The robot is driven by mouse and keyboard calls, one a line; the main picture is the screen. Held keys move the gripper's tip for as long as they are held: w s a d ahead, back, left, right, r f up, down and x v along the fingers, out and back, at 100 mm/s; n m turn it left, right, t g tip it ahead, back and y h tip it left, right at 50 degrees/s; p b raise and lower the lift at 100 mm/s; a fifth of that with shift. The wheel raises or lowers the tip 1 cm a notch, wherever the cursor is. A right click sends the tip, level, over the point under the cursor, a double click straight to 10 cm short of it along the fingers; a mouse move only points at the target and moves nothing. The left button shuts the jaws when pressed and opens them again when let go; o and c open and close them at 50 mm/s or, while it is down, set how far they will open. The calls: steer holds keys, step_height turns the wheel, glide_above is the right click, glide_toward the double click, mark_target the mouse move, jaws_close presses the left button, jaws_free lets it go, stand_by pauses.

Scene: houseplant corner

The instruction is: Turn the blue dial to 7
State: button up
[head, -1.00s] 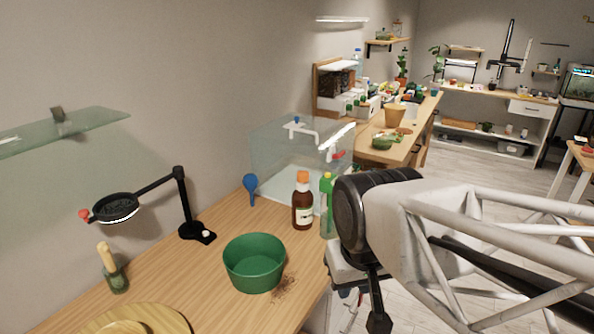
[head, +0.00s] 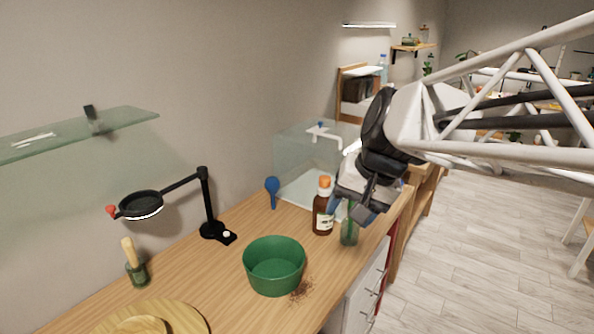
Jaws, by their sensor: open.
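I cannot make out a numbered blue dial for certain. A small blue cap or knob (head: 321,125) sits on the white pipe at the glass tank (head: 300,160), too small to show any marks. A blue bulb-shaped thing (head: 272,190) stands on the wooden bench in front of the tank. My gripper (head: 350,208) is open, pointing down beside the brown bottle (head: 323,212) and above the green bottle (head: 349,232). It stands to the right of both blue things, and my arm hides part of the tank's right side.
A green bowl (head: 274,270) stands on the bench (head: 225,277) with spilled soil beside it. A black lamp with a ring head (head: 142,205) stands left. A glass shelf (head: 70,135) juts from the wall. Open floor lies right of the bench.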

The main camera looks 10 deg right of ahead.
steer(key=w+d+r+m+t+y, duration=0.1)
steer(key=w+d+m+y, duration=0.1)
steer(key=w, duration=0.6)
steer(key=w+d+r+m+t+y, duration=0.1)
steer(key=w+d+m, duration=0.15)
steer(key=w, duration=0.55)
steer(key=w+d+f+m+t, duration=0.35)
steer(key=w+d+m, duration=0.25)
steer(key=w+d, duration=0.8)
steer(key=w+d+f+m+t, duration=0.2)
steer(key=w+d+m+t, duration=0.4)
steer(key=w+d, duration=0.75)
steer(key=shift+m+g+y, duration=0.3)
steer(key=shift+m+g, duration=0.05)
steer(key=shift+g, duration=0.2)
steer(key=f, duration=2.4)
steer(key=shift+w+a, duration=0.1)
steer(key=shift+a, duration=0.1)
steer(key=shift+f, duration=0.5)
steer(key=shift+x, duration=3.9)
